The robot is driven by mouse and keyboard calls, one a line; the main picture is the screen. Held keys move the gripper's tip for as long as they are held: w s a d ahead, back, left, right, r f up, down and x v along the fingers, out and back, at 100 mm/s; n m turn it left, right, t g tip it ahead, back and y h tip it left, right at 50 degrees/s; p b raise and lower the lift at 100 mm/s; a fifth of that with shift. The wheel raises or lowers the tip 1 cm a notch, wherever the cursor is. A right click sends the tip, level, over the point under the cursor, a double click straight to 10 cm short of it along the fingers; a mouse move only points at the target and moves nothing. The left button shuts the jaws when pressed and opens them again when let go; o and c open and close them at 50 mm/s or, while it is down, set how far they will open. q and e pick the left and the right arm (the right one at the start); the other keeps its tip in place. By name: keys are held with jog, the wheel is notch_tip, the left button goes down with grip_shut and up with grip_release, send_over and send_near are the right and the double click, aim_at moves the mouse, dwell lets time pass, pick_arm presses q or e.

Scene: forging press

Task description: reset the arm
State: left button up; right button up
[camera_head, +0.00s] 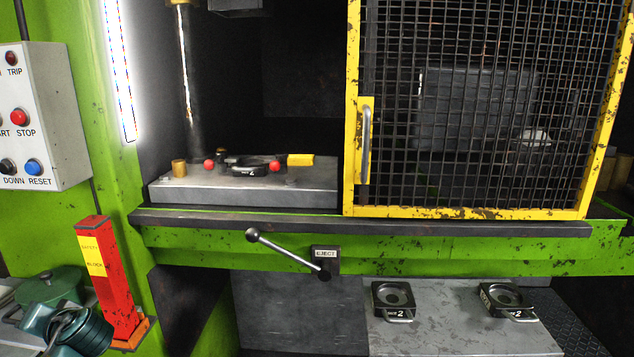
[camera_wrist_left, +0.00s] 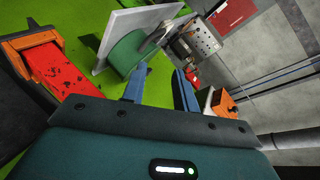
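My left arm (camera_head: 72,332) shows as teal links at the bottom left of the head view, beside the red safety block (camera_head: 110,275); its fingertips cannot be made out there. In the left wrist view my left gripper (camera_wrist_left: 160,85) has its two blue fingers apart with nothing between them. The red block also shows at the left of that view (camera_wrist_left: 62,70), clear of the fingers. A green rounded thing (camera_wrist_left: 128,56) lies beyond the fingertips, in front of a pale plate. My right gripper is in neither view.
The press bed (camera_head: 240,192) holds a black die with red knobs. A yellow-framed mesh guard (camera_head: 480,211) covers the right side. The EJECT lever (camera_head: 288,252) sticks out below. Two dies lie on the lower shelf (camera_head: 450,340). A control box (camera_head: 45,120) hangs at left.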

pick_arm(q)
jog(key=s+a+r+n+g+y, duration=0.1)
jog(key=s+a+r+g+y, duration=0.2)
jog(key=a, duration=0.6)
jog(key=s+a+r+n+g, duration=0.1)
jog(key=s+a+r+g, duration=0.15)
jog(key=s+a, duration=0.45)
jog(key=w+d+f+m+t+h, duration=0.1)
jog(key=w+d+m+t+h, duration=0.45)
jog(key=w+t, duration=0.3)
jog(key=w+d+f+m+t+h, duration=0.1)
jog(key=w+d+m+t+h, duration=0.35)
jog(key=w+d+t, duration=0.4)
jog(key=s+d+f+g+h, duration=0.25)
jog(key=s+d+f, duration=0.25)
jog(key=d+f, duration=0.55)
jog(key=s+d+f+g+h, duration=0.2)
jog(key=s+d+f+h, duration=0.25)
jog(key=d+f, duration=0.6)
jog(key=s+d+f+n+g+h, duration=0.1)
jog(key=s+d+f, duration=0.1)
jog(key=s+d, duration=0.6)
jog(key=s+d+f+n+h, duration=0.1)
jog(key=s+d+f+n, duration=0.1)
jog(key=s+d, duration=0.7)
jog(key=shift+d+f+g, duration=0.4)
jog(key=shift+d+f, duration=0.05)
jog(key=shift+d, duration=0.2)
